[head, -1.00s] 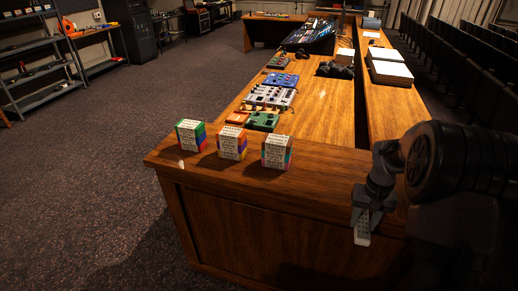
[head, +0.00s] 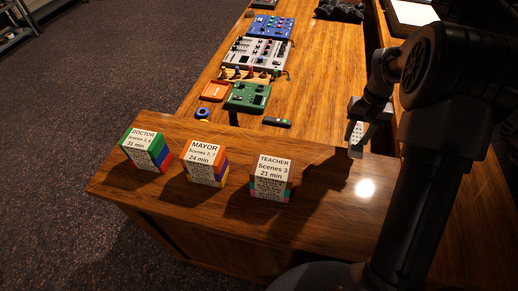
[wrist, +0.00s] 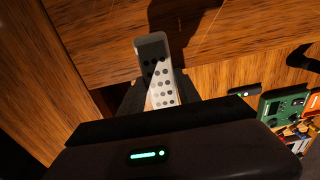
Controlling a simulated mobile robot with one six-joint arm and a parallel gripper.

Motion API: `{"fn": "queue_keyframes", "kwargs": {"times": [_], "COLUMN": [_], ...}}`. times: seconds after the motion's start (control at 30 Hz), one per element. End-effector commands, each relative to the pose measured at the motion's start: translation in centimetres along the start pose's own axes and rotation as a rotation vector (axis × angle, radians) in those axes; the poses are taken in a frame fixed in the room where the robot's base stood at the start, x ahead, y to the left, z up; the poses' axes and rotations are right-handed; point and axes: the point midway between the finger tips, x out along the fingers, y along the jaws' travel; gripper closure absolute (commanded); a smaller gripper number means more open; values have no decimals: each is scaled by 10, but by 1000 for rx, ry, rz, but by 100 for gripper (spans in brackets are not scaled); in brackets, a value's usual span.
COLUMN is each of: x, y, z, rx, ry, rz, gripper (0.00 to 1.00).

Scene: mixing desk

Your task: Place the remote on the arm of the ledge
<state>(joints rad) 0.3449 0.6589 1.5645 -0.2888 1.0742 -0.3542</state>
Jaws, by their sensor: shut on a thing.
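My gripper (head: 362,135) is shut on the remote (head: 355,133), a slim white handset with dark buttons. In the wrist view the remote (wrist: 158,68) sticks out between the fingers, with a dark upper end and a shadow across it. In the head view the remote hangs end-down over the right part of the wooden ledge (head: 325,212) at the front of the desk. Whether its lower end touches the wood I cannot tell. The fingers cover part of the remote.
Labelled boxes for doctor (head: 146,149), mayor (head: 205,161) and teacher (head: 271,177) stand on the ledge to the left. Behind are a small dark device (head: 277,122), a green pedal (head: 248,96) and a grey mixer (head: 257,53). The ledge right of the teacher box is clear.

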Motion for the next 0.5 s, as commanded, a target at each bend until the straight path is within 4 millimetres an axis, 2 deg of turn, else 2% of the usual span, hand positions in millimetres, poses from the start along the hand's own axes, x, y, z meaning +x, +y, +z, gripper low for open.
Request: {"fn": "queue_keyframes", "kwargs": {"times": [0.17, 0.27, 0.5], "x": [1, 6, 14], "y": [-1, -6, -20], "z": [8, 35, 117], "rx": [-1, -1, -1], "ry": [1, 0, 2], "rz": [0, -1, 0], "gripper": [100, 100, 100]}}
